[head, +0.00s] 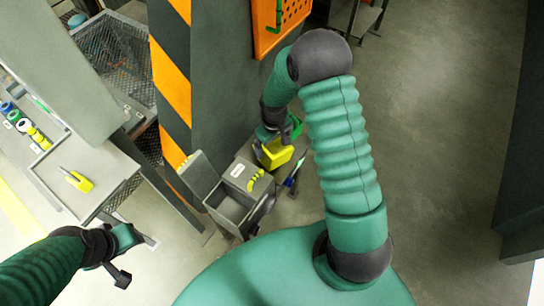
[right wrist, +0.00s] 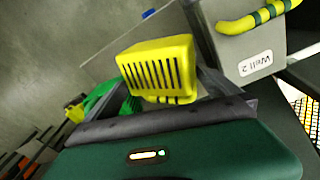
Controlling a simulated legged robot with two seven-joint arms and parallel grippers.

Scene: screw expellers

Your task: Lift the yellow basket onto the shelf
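The yellow basket (head: 277,153) is a small slotted box in the middle of the head view, beside a grey bin, directly below my right gripper (head: 276,132). In the right wrist view, the slotted basket (right wrist: 158,66) lies between the two grey fingers of my right gripper (right wrist: 163,88). The fingers are apart, close to its sides; whether they press on it is unclear. My left gripper (head: 128,257) is at the lower left, empty, with its fingers spread. A grey shelf-like surface (head: 112,168) at the left holds another yellow item (head: 76,180).
The grey bin (head: 228,207) has a yellow-green curved handle; a label reading "Well 2" (right wrist: 256,63) shows in the wrist view. A pillar with orange-black stripes (head: 172,70) stands behind. A mesh cage (head: 112,55) is at upper left. Floor at right (head: 450,130) is clear.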

